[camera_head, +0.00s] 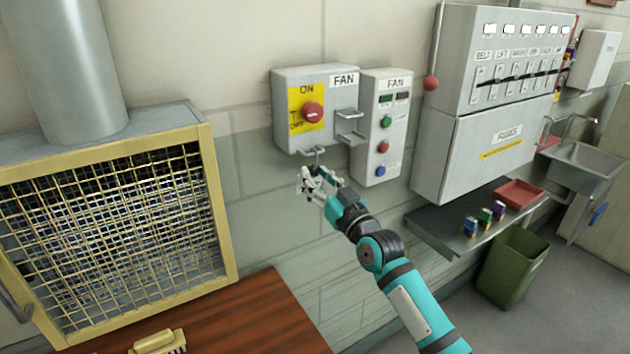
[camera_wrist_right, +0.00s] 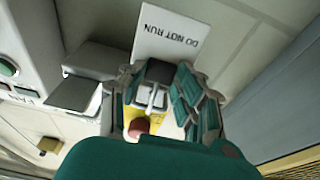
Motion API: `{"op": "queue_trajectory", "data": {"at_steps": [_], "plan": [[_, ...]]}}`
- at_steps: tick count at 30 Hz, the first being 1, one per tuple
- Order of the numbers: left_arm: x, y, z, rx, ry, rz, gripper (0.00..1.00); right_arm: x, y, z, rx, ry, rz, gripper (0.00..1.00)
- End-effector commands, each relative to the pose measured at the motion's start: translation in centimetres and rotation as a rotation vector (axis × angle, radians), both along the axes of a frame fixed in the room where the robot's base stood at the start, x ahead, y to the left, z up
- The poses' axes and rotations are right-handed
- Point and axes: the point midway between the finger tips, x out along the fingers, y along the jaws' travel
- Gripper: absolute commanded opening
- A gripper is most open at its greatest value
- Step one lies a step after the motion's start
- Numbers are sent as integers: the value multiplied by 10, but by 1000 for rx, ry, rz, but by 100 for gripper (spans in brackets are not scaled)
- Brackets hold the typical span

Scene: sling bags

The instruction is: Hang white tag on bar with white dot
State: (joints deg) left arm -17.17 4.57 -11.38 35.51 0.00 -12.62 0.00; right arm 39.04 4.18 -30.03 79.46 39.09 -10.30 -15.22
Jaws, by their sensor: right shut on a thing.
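A white tag (camera_wrist_right: 168,38) with the words DO NOT RUN, upside down in the right wrist view, sticks out just past my right gripper (camera_wrist_right: 165,98). Two grey brackets stick out from the box's right side, an upper one (camera_head: 348,112) and a lower one (camera_head: 352,139). I cannot make out a white dot. My left gripper is not in view.
The switch box has a red knob (camera_head: 312,112). A FAN push-button box (camera_head: 379,150) stands beside it, right of my gripper. A wire-mesh guard (camera_head: 222,215) is at left, above a wooden table (camera_head: 255,325) with a brush (camera_head: 158,341). The wall below the boxes is clear.

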Motion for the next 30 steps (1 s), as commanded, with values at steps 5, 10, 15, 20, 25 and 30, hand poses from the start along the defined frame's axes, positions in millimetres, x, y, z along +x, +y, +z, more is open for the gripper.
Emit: {"op": "queue_trajectory", "data": {"at_steps": [5, 10, 15, 20, 25, 30], "plan": [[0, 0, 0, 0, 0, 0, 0, 0, 0, 0, 0, 0, 0, 0], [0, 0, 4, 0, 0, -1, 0, 0, 0, 5, 0, 0, 0, 0], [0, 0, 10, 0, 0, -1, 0, 0, 0, 12, 0, 0, 0, 0], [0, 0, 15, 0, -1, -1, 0, 0, 0, 19, 1, -1, 0, 0], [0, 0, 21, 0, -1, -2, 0, 0, 0, 27, 2, -2, 0, 0], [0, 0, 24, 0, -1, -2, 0, 0, 0, 32, 3, -4, 0, 0]]}}
